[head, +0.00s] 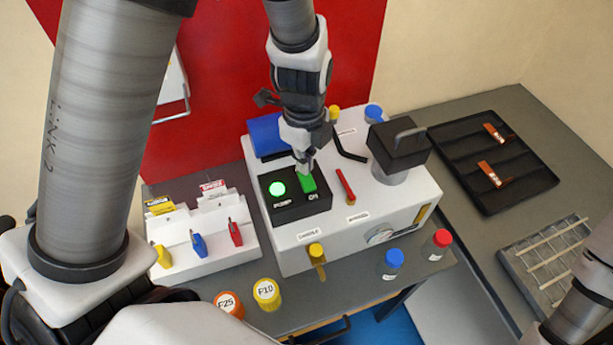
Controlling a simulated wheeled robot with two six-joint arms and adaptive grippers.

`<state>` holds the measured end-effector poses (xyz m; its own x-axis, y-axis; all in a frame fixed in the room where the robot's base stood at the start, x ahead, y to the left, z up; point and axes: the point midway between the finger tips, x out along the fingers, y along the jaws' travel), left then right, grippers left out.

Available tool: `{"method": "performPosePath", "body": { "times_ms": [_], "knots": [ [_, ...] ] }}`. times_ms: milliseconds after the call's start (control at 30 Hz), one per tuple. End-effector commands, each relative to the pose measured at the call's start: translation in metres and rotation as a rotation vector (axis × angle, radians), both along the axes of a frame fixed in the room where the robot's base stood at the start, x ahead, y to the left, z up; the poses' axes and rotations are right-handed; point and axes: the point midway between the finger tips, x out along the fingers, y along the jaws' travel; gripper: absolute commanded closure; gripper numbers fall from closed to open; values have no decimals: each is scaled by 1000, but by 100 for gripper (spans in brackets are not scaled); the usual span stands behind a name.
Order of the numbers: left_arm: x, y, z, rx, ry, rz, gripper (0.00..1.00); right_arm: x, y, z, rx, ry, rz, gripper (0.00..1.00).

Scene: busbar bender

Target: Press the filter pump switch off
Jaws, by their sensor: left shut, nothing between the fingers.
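The pump switch is a green rocker (308,183) on a black panel (290,207) on top of the white machine (397,195). The panel reads PUMP and ON, and a round green lamp (277,188) on it is lit. My left gripper (304,171) points down with its fingers shut and empty. Its tips are at the far end of the green rocker and hide part of it; I cannot tell whether they touch it. My right gripper is not in view.
A red lever (345,186), a black handle (350,145) and a black-topped cylinder (398,146) stand right of the panel. A white rack with coloured tags (205,228) is at left. Bottles (393,262) and jars (267,293) stand in front. A black tray (498,197) lies at right.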

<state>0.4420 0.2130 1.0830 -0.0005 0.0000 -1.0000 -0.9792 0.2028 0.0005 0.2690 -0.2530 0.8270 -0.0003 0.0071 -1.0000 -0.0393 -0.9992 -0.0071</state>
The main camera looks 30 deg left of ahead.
Motion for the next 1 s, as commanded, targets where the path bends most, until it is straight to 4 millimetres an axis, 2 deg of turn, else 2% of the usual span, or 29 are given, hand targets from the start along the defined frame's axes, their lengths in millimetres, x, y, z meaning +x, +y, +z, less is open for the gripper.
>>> {"method": "performPosePath", "body": {
  "times_ms": [1000],
  "knots": [
    [0, 0, -16, 0, 0, 0, 100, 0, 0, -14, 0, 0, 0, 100]
  ]
}}
